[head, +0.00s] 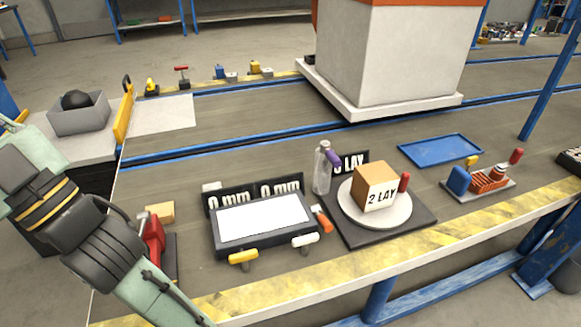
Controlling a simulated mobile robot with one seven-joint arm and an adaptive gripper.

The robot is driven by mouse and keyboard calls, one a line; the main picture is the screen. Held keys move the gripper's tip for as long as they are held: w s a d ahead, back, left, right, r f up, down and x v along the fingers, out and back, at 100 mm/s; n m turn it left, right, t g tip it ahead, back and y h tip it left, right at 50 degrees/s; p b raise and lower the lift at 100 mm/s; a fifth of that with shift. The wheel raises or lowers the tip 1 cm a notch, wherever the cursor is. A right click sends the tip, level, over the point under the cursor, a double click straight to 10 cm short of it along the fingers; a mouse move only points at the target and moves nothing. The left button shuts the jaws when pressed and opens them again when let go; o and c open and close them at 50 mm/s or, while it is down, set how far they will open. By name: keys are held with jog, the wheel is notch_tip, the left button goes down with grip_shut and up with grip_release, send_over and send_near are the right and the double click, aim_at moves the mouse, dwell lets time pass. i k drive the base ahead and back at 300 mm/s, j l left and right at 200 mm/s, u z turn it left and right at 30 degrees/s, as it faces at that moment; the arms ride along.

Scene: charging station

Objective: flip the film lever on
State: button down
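A turntable (348,213) on a dark base (425,222) carries a cardboard box (371,190) marked "2 LAY". A clear upright film roll (321,172) stands at its back left, with a purple lever (332,158) at its upper right. A sign (355,160) behind reads "LAY", with its first character partly covered. A red handle (404,181) stands upright beside the box. No label shows which handle is the film lever. My arm enters at the left; my gripper is not in view.
Left of the turntable is a white-topped scale (262,217) with "0 mm" displays, yellow, white and orange levers. A red device (153,238) stands near my arm. A blue tray (440,150) and a fixture with blue and red parts (478,181) are right.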

aim_at(332, 156)
jog(key=j+u, duration=0.4)
jog(key=j, duration=0.85)
